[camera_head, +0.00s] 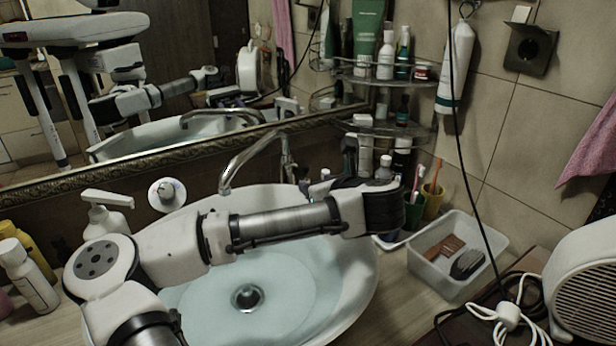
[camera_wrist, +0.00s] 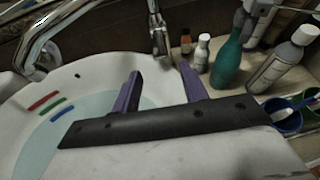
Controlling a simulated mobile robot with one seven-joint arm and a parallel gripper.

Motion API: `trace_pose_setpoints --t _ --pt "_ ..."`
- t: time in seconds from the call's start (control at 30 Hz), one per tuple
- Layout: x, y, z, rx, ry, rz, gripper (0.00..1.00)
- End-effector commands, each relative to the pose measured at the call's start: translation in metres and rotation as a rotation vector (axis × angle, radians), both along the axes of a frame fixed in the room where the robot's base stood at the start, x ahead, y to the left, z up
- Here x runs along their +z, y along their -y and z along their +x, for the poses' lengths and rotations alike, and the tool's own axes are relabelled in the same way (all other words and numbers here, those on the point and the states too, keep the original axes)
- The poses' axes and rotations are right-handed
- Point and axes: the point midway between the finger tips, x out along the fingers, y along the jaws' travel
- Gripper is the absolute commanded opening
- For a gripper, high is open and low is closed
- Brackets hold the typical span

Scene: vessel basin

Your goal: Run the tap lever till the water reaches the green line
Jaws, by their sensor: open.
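The tap has a curved chrome spout (camera_head: 240,165) over the basin; no stream shows below it. The upright chrome tap lever (camera_wrist: 158,32) stands beyond my fingers in the wrist view. The white basin (camera_head: 365,285) holds pale, clear water (camera_head: 200,300), and its drain shows through. In the wrist view, red, green and blue lines mark the inner wall; the green line (camera_wrist: 53,107) sits between the other two, just above the water's edge. My gripper (camera_wrist: 162,82) is open and empty, its two purple fingers apart, pointing toward the lever without visible contact.
A teal bottle (camera_wrist: 228,62) and several small bottles stand right of the lever. A clear tray (camera_head: 455,265) and cups with toothbrushes (camera_head: 433,195) sit right of the basin. A soap dispenser (camera_head: 105,215) stands left. A mirror (camera_head: 180,70) is behind the tap.

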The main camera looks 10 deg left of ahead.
Motion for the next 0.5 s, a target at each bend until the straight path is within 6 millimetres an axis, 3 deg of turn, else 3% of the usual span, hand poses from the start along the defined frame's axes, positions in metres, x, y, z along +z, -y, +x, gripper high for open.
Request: trace_pose_setpoints --t 0.23,0.5 --pt "-0.015 -0.026 0.031 0.003 -0.001 -0.002 0.44" --pt "-0.022 -0.034 0.042 0.0 0.001 -0.001 0.44"
